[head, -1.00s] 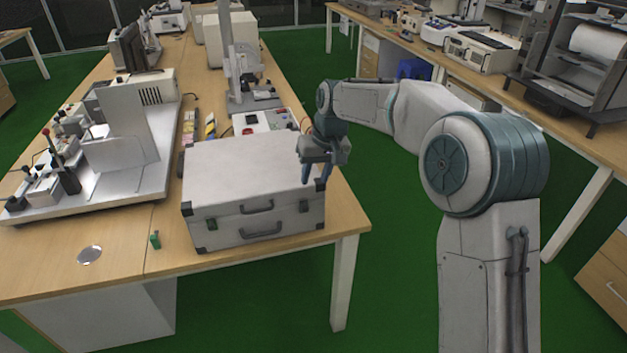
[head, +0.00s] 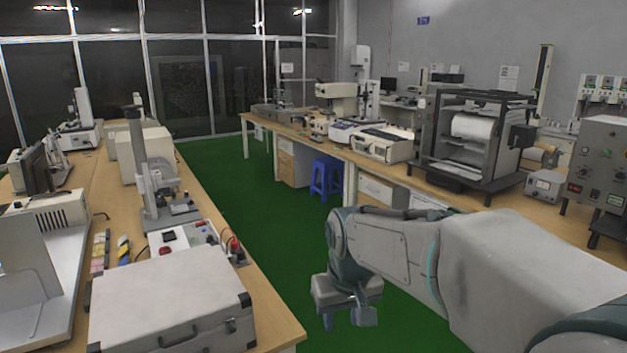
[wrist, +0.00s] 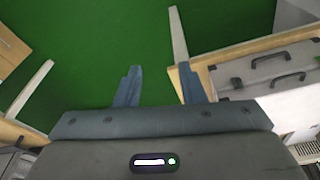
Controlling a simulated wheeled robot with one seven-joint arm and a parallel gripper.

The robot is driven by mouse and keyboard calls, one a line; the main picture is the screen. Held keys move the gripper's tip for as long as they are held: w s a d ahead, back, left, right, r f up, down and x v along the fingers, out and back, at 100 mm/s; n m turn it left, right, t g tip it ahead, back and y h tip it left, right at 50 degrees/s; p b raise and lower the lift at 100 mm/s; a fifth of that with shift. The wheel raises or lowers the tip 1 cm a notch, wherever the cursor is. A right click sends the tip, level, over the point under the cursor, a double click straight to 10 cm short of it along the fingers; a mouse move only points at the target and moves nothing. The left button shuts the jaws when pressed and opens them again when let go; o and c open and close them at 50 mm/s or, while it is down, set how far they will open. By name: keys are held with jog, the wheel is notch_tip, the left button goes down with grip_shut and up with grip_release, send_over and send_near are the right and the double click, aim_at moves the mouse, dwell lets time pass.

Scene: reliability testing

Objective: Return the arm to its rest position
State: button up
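My gripper (head: 345,318) hangs at the lower middle of the head view, over the green floor and to the right of the left table. My arm (head: 385,250) reaches in from the lower right, bent down at the wrist. In the wrist view my gripper (wrist: 157,88) shows two blue-grey fingers spread apart with only green floor between them. It holds nothing. The right finger appears close to a table leg and corner in the picture; the true gap cannot be told.
A silver case (head: 165,300) lies on the left table (head: 275,325) near its right edge. Instruments line the right bench (head: 500,195). A blue stool (head: 327,176) stands by that bench. Green floor (head: 250,200) between the tables is clear.

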jog(key=s+d+f+m, duration=0.3)
jog(key=s+d, duration=0.6)
jog(key=s, duration=0.5)
jog(key=shift+s+d+f+t, duration=0.3)
jog(key=shift+d+f, duration=0.05)
jog(key=shift+d, duration=0.05)
